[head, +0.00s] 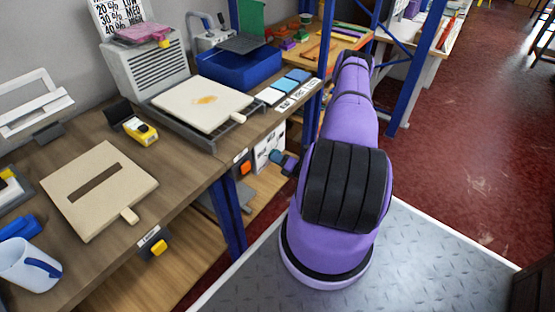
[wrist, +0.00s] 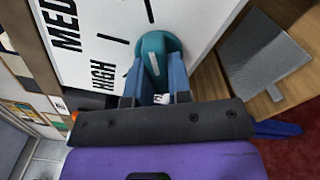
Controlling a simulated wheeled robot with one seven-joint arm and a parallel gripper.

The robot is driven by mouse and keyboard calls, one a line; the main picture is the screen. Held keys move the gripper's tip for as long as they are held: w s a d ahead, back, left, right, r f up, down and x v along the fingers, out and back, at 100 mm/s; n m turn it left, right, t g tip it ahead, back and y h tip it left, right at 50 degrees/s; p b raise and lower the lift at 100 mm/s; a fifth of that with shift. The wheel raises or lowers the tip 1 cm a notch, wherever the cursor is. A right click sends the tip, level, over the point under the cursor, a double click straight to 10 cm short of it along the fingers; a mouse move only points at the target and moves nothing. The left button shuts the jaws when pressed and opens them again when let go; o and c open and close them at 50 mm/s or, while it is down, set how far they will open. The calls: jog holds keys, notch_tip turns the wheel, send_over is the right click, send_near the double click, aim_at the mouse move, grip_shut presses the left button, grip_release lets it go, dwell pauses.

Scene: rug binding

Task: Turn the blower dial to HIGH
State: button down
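The blower dial (wrist: 156,45) is a round teal knob with a raised grip and a short white mark, on a white panel (wrist: 122,22) in the wrist view. Black words MED (wrist: 66,25) and HIGH (wrist: 103,75) and black tick lines are printed beside it. The mark does not clearly line up with either tick. My gripper (wrist: 162,68) is at the dial, its two blue fingers on either side of the raised grip. Whether they press on it I cannot tell. In the head view my gripper (head: 284,161) is small, beside a white box (head: 268,148) under the bench.
A grey plate (wrist: 268,66) lies on a wooden shelf near the panel. Above are the wooden bench (head: 190,155), a tray with a cream board (head: 200,102), and a blue bin (head: 238,70). Blue rack posts (head: 228,215) stand close to my arm. The red floor at right is clear.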

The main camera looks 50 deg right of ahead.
jog(key=shift+n, duration=0.4)
jog(key=n, duration=0.5)
jog(key=shift+d+f+n, duration=0.1)
jog(key=shift+d+n, duration=0.05)
jog(key=shift+n, duration=0.15)
jog(key=n, duration=0.5)
jog(key=shift+d, duration=0.15)
jog(key=n, duration=0.6)
jog(key=shift+d+n, duration=0.1)
jog(key=shift+n, duration=0.3)
jog(key=n, duration=0.5)
jog(key=shift+d+n, duration=0.1)
jog(key=shift+n, duration=0.3)
jog(key=c, duration=1)
grip_release()
jog(key=shift+c, duration=0.2)
